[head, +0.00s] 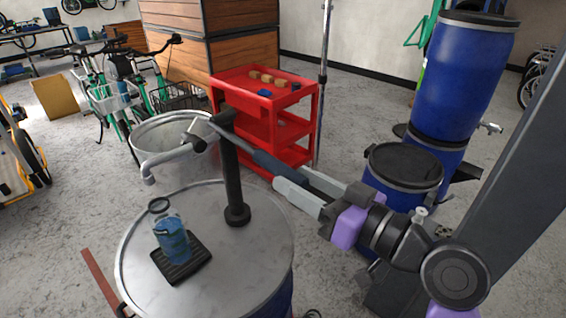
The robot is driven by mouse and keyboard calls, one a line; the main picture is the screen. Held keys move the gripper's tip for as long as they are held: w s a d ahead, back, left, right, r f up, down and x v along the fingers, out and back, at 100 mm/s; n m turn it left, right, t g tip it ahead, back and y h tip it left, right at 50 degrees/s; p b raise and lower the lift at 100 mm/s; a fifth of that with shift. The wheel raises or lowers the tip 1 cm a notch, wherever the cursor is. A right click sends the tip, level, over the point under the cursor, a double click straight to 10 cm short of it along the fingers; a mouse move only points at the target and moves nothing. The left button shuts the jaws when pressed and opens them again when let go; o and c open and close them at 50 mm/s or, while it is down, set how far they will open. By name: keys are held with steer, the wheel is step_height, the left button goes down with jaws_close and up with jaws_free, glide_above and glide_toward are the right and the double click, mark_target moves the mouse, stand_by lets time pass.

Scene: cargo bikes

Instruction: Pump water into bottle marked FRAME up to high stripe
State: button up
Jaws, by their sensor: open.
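A clear bottle (169,225) with a dark ring at its mouth stands on a black ridged drip tray (186,271) on the drum lid. Blue liquid fills its lower part. I cannot read its marking or make out a stripe. A dark hand pump (233,178) rises from the lid, and its grey spout (153,170) hangs above and slightly left of the bottle mouth. The pump lever slopes down to the right and ends in a dark blue grip (276,168). My gripper (291,176) is open, with its fingers around the lower end of the grip; contact is unclear.
The steel drum lid (265,255) is otherwise clear. Behind it stand an open metal bin (150,130) and a red shelf cart (258,90). Blue barrels (470,70) stand at the right, close behind my arm. Bicycles are at the back left.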

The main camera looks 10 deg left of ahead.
mark_target(276, 169)
steer(key=p+x, duration=0.1)
steer(key=x, duration=0.5)
steer(key=shift+c, duration=0.2)
steer(key=shift+d, duration=0.1)
jaws_close()
stand_by(1.1)
